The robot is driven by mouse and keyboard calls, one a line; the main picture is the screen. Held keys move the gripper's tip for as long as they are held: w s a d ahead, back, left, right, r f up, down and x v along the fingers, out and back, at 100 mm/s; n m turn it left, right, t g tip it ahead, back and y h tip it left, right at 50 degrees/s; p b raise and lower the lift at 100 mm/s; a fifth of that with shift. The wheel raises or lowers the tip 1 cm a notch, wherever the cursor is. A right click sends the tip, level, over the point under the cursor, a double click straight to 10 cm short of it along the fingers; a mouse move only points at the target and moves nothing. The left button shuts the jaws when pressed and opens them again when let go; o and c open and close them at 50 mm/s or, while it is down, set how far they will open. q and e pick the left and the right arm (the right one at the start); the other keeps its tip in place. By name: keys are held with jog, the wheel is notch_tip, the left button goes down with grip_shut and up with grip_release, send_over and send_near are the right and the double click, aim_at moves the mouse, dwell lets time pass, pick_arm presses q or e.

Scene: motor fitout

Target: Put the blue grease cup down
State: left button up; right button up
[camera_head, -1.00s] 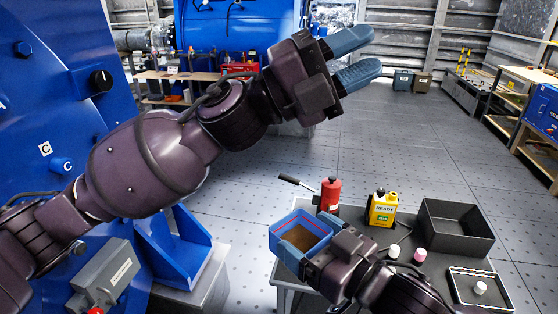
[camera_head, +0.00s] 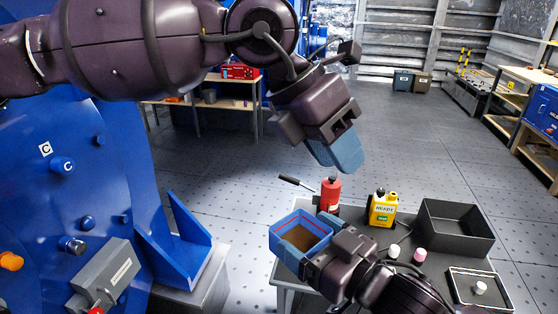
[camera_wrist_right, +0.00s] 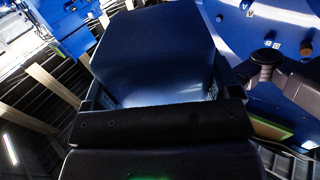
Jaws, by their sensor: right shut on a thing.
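The blue grease cup (camera_head: 285,228) is an open square box with a red line round its inside and a brown content. It is upright at the left edge of the small table (camera_head: 287,303). I cannot tell whether its base touches the table. My right gripper (camera_head: 314,246) is shut on its near right side. In the right wrist view a large blue surface, probably the cup (camera_wrist_right: 150,50), fills the middle. My left gripper (camera_head: 336,152) is empty above and beyond the table, fingers pointing down. Its fingers overlap in view, so their gap is hidden.
On the table stand a red oil can (camera_head: 331,192), a yellow bottle (camera_head: 383,210), a black bin (camera_head: 456,245), a shallow tray (camera_head: 497,296) and small capped items (camera_head: 419,255). A blue machine (camera_head: 60,200) with a bracket (camera_head: 178,250) stands left. The floor behind is clear.

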aim_at(287, 216)
pick_arm(q)
jog(key=w+a+f+n+t+y, duration=0.2)
jog(key=w+a+f+y, duration=0.25)
jog(key=a, duration=0.25)
jog(key=shift+y, duration=0.25)
jog(key=f, duration=0.3)
jog(key=d+f, duration=0.1)
jog(key=f, duration=0.7)
jog(key=shift+w+d, duration=0.25)
grip_shut()
pick_arm(e)
jog(key=o, duration=0.8)
jog(key=shift+f, duration=0.1)
